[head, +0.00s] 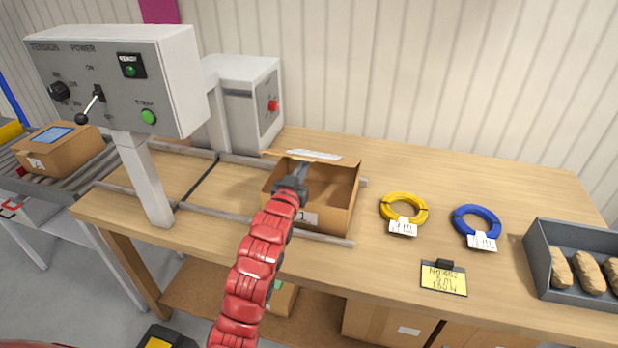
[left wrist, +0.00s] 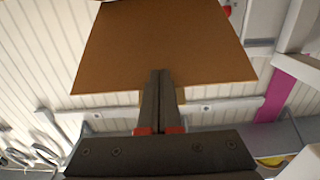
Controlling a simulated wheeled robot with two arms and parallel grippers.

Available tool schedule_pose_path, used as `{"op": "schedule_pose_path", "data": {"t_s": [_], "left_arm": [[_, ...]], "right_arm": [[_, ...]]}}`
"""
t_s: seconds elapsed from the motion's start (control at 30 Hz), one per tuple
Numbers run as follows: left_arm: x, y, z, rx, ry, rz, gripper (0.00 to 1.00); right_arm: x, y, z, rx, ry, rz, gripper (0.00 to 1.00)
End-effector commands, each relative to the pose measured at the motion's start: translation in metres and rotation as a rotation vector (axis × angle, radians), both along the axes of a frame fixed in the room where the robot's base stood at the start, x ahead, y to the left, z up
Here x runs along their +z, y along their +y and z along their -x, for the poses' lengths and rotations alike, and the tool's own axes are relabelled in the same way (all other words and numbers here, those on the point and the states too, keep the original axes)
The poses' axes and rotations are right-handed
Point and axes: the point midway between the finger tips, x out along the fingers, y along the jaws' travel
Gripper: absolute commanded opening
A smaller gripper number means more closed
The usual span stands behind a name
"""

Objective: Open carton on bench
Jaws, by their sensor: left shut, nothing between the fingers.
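The brown carton (head: 325,216) stands on the wooden bench (head: 450,166), between metal rails. Its top looks open, with the dark inside showing, and a flap with a white label (head: 316,154) stands out at its back edge. My left gripper (head: 299,172) is over the carton's opening toward its left side, shut and empty. In the left wrist view the shut fingers (left wrist: 160,75) point at a flat brown cardboard panel (left wrist: 162,45). Whether they touch it I cannot tell. My right gripper is not in view.
A yellow cable coil (head: 404,208) and a blue one (head: 477,221) lie right of the carton, both tagged. A grey tray (head: 535,262) holds brown lumps. A control box (head: 120,85) on a post stands left. A closed carton (head: 58,148) sits on the roller conveyor.

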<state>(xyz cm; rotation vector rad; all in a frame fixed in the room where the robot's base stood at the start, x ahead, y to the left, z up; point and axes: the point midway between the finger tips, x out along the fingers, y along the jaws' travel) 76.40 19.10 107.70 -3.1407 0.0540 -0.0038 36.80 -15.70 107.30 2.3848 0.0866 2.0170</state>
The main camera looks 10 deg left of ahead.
Motion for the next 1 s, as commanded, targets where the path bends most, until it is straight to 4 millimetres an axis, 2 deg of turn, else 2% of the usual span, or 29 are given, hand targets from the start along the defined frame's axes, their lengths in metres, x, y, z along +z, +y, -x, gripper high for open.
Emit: {"op": "schedule_pose_path", "data": {"t_s": [0.3,0.73,1.0], "left_arm": [[0.02,-0.001,-0.019,0.0,0.001,0.001,0.0],[0.024,-0.001,-0.023,0.0,0.003,0.0,0.0],[0.039,-0.002,-0.041,-0.001,0.0,0.001,0.0]], "right_arm": [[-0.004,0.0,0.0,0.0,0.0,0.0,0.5],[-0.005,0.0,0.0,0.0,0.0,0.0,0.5],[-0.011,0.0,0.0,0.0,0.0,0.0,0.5]]}}
